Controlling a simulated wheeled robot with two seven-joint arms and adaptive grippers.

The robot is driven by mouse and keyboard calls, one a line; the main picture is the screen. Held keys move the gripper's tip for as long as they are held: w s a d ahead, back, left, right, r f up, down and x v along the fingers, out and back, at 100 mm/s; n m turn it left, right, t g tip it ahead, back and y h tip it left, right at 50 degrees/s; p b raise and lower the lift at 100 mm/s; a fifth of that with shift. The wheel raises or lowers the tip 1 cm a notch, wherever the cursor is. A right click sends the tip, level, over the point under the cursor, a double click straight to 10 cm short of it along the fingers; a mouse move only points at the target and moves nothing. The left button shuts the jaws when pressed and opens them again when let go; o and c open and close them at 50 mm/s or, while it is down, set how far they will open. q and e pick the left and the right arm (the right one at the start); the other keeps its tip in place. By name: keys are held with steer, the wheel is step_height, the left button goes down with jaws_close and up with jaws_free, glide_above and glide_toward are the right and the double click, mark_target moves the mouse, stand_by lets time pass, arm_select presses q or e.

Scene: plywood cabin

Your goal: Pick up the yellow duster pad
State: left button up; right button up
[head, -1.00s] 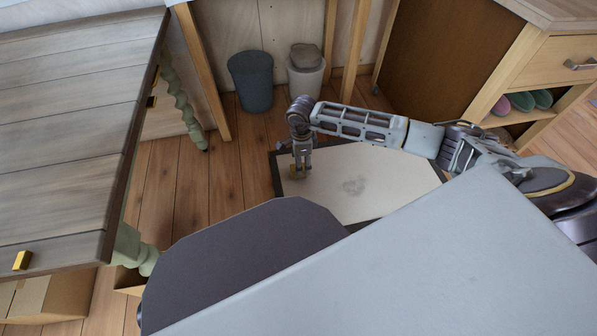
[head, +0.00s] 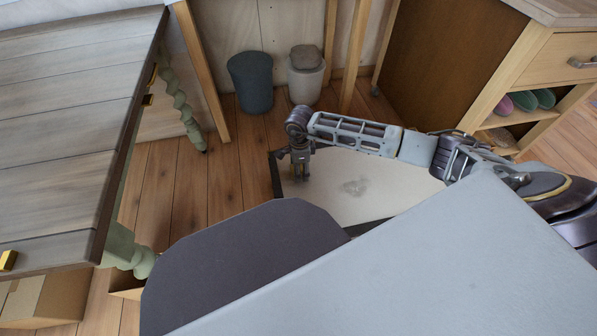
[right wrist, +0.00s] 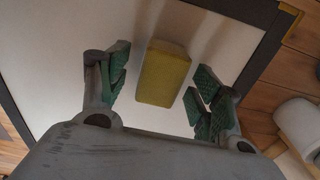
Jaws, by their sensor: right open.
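The yellow duster pad (right wrist: 164,73) shows in the right wrist view, a block with a darker top, on or just over the white board (right wrist: 60,65). My right gripper (right wrist: 164,88) is open, with one green-padded finger on each side of the pad and a gap on both sides. In the head view my right gripper (head: 299,172) points down over the left part of the board (head: 400,185); the pad cannot be made out there. My left gripper is not in view.
The board has a dark frame and lies on the wooden floor (head: 195,195). A dark bin (head: 252,82) and a grey bin (head: 305,80) stand behind it. A plank table (head: 60,130) is at the left, a wooden cabinet (head: 480,70) at the right.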

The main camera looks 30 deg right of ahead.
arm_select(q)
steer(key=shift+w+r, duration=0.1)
arm_select(e)
steer(key=c, duration=1)
steer(key=shift+r, duration=0.15)
steer(key=shift+c, duration=0.2)
steer(key=shift+r+p, duration=0.5)
steer(key=shift+r, duration=0.4)
arm_select(q)
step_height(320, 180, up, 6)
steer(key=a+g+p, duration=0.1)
steer(key=p, duration=0.1)
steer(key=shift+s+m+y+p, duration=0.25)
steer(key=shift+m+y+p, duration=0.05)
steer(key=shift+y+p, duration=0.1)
arm_select(e)
steer(key=shift+r, duration=3.95)
